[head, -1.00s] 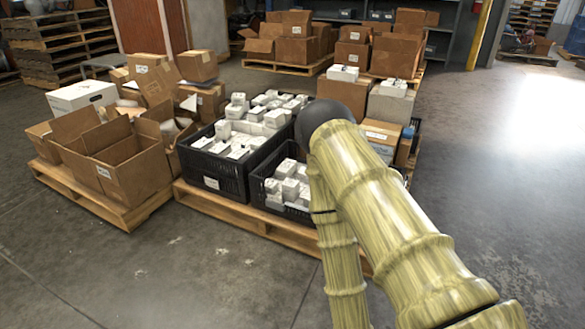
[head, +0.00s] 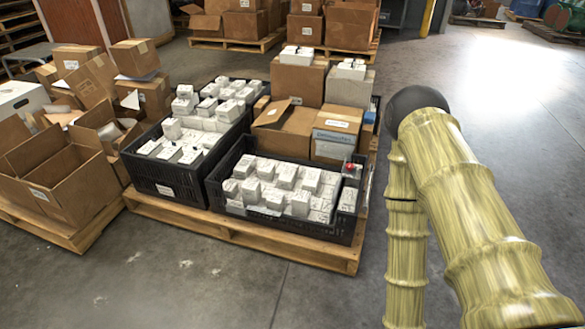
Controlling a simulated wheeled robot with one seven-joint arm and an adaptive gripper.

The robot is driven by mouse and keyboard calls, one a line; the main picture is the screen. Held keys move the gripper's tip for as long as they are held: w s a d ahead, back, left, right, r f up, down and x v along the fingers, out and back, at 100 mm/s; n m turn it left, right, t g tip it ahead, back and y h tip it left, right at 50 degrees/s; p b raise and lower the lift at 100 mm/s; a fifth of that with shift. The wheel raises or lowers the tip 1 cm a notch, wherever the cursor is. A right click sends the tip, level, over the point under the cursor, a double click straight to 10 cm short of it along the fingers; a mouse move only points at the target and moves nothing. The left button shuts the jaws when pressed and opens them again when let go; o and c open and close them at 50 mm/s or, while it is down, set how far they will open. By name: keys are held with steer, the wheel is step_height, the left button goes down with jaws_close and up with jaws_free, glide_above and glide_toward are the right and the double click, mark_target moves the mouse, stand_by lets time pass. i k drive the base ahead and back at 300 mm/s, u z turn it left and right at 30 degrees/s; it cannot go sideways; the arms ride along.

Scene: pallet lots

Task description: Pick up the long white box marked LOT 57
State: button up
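Many small white boxes (head: 285,178) lie in the front black crate (head: 287,229) on the middle pallet. At that crate's right end a longer white box (head: 348,199) sits along the wall, beside a small item with a red spot (head: 351,167). The markings are too small to read, so I cannot tell which box is LOT 57. More white boxes (head: 201,128) fill the longer black crate (head: 166,189) to the left. My arm comes in at the right, clear of the crates. My gripper is out of the picture.
Brown cartons (head: 298,79) stand behind the front crate on the same wooden pallet (head: 250,238). Open cartons (head: 62,167) crowd another pallet at the left. More loaded pallets stand at the back. The floor (head: 490,120) at the right and in front is clear.

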mark_target(246, 166)
steer(key=z, duration=0.05)
steer(key=i, duration=0.9)
steer(key=u, duration=0.4)
